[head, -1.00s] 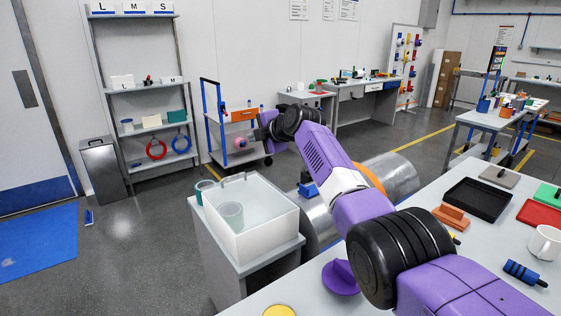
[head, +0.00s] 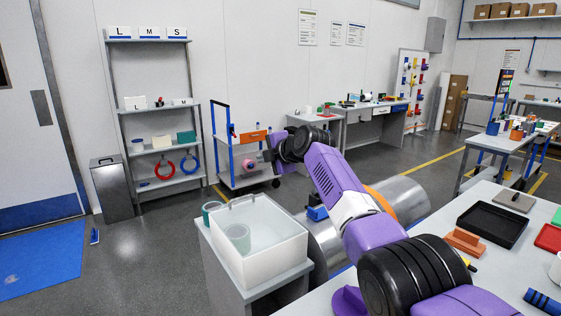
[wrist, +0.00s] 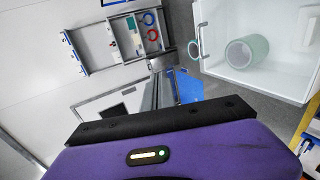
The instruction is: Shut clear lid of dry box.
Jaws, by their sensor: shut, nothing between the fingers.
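The dry box (head: 283,250) is a pale, see-through-looking box on a grey stand at the lower left of the head view. A pale green cup (head: 237,236) is inside it. A thin metal handle (head: 240,198) shows at its far top edge. The clear lid is hard to make out, and I cannot tell its angle. In the wrist view, the box (wrist: 270,82) is at upper right with the cup (wrist: 246,51) in it. My gripper (head: 272,158) is shut and empty, up beyond the box and to its right in the head view, apart from it.
A teal cup (head: 210,212) stands beside the box on the stand (head: 238,285). A large metal cylinder (head: 400,200) is right of the box, behind my arm. A workbench with a black tray (head: 492,225) is at right. The floor left of the stand is open.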

